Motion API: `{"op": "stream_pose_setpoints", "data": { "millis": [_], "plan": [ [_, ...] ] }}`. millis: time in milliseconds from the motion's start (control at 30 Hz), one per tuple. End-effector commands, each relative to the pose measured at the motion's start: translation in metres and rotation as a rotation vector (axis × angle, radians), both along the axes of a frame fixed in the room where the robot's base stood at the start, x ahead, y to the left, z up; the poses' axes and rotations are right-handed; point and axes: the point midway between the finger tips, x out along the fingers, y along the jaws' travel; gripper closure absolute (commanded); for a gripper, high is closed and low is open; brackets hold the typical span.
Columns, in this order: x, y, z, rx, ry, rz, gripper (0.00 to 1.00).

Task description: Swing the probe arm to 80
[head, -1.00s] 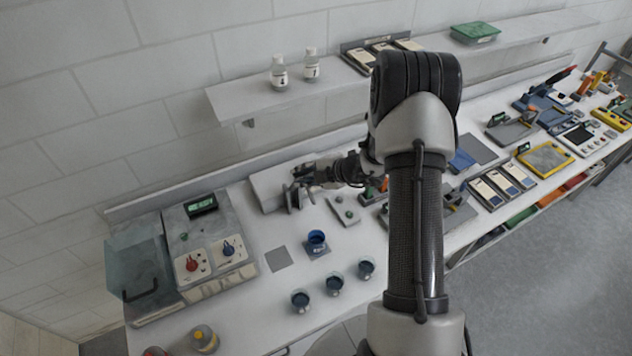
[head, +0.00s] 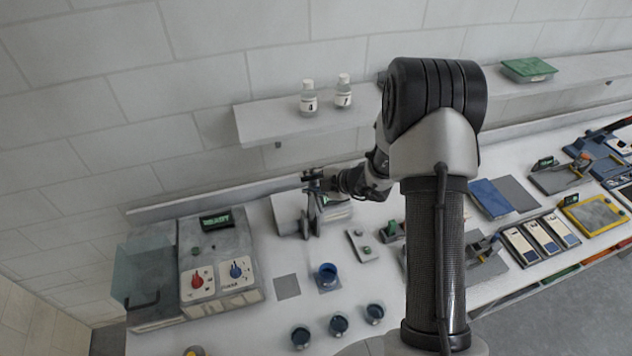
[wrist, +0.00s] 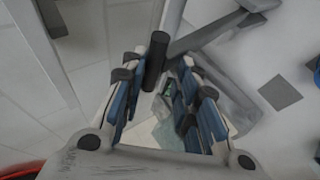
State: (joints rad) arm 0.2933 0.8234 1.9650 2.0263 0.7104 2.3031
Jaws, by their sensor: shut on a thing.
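The probe station is a pale box (head: 288,213) on the bench, with grey upright parts (head: 306,222) at its front. My gripper (head: 314,184) is above it in the head view. In the wrist view, my gripper's blue-padded fingers (wrist: 160,100) stand either side of a dark upright rod (wrist: 156,58). I take the rod for the probe arm's handle; the fingers partly hide the grip. A grey bar (wrist: 205,35) runs from near the rod to the upper right. I see no readable angle scale, so I cannot tell the probe arm's angle.
The washer (head: 218,250) with a red and a blue knob stands at the left, its display lit green. A blue cup (head: 327,274) and several dark cups stand in front. A shelf (head: 262,124) with two bottles (head: 309,98) hangs behind. A small button plate (head: 363,246) lies right of the station.

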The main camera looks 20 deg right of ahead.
Motion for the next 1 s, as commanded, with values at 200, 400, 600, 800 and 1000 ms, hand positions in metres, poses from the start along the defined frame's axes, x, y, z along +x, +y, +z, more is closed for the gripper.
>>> {"op": "stream_pose_setpoints", "data": {
  "millis": [200,400,600,800,1000],
  "plan": [
    [0.0092,-0.0002,0.007,-0.003,-0.026,0.001,0.7],
    [0.0091,-0.0002,0.0063,-0.001,-0.025,0.0,0.67],
    [0.0091,-0.0003,0.0063,0.0,-0.024,0.0,0.67],
    [0.0096,-0.0008,0.0082,0.001,-0.027,-0.001,0.67],
    [0.0095,-0.0019,0.011,0.0,-0.031,-0.002,0.67]
  ]
}}
